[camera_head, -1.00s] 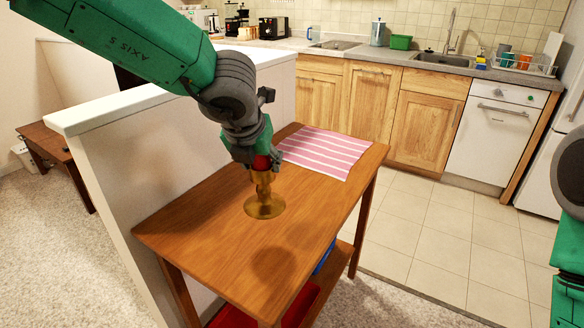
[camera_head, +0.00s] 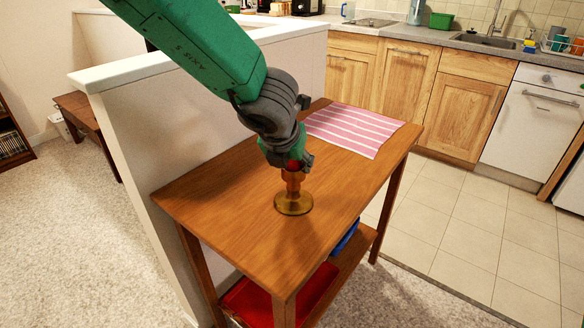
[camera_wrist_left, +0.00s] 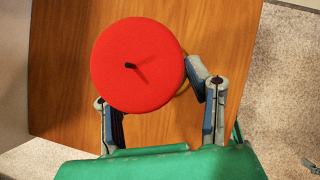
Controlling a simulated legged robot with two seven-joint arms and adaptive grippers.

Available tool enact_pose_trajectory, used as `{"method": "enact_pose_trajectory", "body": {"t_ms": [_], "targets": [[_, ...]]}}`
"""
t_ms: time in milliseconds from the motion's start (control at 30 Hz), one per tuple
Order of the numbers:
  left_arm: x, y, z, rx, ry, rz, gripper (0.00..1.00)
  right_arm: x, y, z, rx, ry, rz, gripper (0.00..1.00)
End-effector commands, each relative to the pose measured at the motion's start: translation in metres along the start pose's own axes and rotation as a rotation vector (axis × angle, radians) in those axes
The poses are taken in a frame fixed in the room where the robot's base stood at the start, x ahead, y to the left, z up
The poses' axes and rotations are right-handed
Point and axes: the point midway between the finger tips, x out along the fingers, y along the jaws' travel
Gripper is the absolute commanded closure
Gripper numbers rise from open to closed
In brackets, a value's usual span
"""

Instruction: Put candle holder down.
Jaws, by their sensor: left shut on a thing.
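The brass candle holder (camera_head: 294,203) is upright over the wooden hutch top (camera_head: 235,215), its round base close to the surface. I cannot tell whether the base touches the wood. My left gripper (camera_head: 293,170) is shut on its stem from above. A red candle sits in the holder and mostly hides behind the gripper in the head view. In the left wrist view, the round red candle top (camera_wrist_left: 138,65) with its dark wick lies between the gripper's fingers and hides most of the holder. My right gripper is not in view.
A pink striped cloth (camera_head: 355,128) lies on the far end of the hutch top. The wood around the holder is clear. A white half wall (camera_head: 140,150) runs along the left side. A red bin (camera_head: 255,303) and a blue thing (camera_head: 345,236) are on the lower shelf.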

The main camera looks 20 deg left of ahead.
Motion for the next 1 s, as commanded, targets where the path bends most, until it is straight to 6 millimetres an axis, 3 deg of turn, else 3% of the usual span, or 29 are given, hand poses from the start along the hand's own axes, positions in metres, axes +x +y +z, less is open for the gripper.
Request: {"method": "enact_pose_trajectory", "body": {"t_ms": [133,167,200,233,633,1000], "targets": [[0.0,0.001,-0.001,-0.001,0.003,-0.003,1.0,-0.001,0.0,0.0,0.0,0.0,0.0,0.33],[0.001,0.001,-0.002,0.0,0.005,-0.002,0.53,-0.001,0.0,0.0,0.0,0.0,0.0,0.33],[0.001,0.001,-0.002,-0.001,0.005,-0.002,0.39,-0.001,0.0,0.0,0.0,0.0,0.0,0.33],[0.001,0.001,-0.002,-0.001,0.005,-0.002,0.35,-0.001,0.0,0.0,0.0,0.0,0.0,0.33],[-0.008,0.001,0.0,-0.001,0.003,-0.003,0.35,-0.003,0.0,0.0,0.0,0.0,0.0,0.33],[-0.082,0.001,0.001,-0.002,0.001,-0.004,0.35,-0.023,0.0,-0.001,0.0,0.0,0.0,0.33]]}}
